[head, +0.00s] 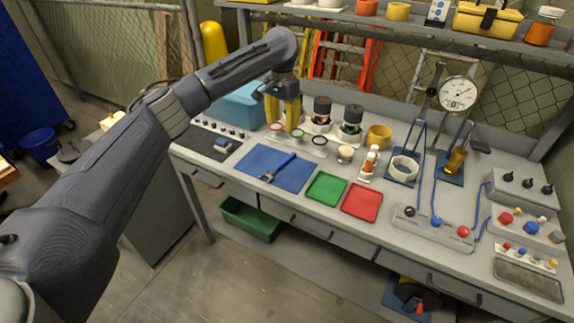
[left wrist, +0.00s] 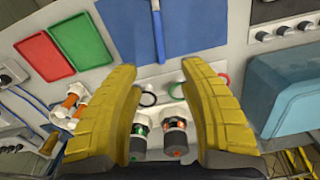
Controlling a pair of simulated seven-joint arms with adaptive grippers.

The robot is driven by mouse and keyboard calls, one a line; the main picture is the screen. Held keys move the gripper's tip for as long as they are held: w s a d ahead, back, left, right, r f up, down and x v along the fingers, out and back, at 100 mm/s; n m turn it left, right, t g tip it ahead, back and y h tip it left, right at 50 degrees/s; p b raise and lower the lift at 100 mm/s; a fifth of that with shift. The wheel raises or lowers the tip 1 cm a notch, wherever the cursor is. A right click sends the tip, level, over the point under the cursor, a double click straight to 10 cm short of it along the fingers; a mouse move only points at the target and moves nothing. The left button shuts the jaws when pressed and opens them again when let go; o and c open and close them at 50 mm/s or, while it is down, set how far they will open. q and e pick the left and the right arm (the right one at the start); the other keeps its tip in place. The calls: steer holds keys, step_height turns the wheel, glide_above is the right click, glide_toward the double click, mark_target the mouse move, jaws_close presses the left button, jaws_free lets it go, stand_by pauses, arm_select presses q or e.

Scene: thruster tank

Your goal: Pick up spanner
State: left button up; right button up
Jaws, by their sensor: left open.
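The spanner (head: 277,169) lies on the blue mat (head: 256,157) on the workbench, its blue handle slanting up and right and its grey end low and left. In the left wrist view its blue handle (left wrist: 158,33) lies at the top, on the blue mat (left wrist: 190,25), with its upper end cut off. My left gripper (head: 284,124) has yellow fingers. It is open and empty above the back of the bench, behind the spanner and apart from it. In the left wrist view the spanner's handle is beyond the open fingertips (left wrist: 157,69). My right gripper is not in view.
Green (head: 327,188) and red (head: 362,202) trays lie right of the mat. Two dark-topped canisters (head: 322,110) and coloured rings (head: 298,133) are near my gripper. A light-blue box (head: 240,103) stands behind left. A gauge (head: 458,93) stands at the right.

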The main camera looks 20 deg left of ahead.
arm_select(q)
glide_above(283, 161)
step_height(283, 161, down, 11)
steer(key=shift+f, duration=0.15)
steer(key=shift+s+d+f, duration=0.1)
steer(key=shift+f, duration=2.5)
steer(key=shift+c, duration=0.5)
jaws_close()
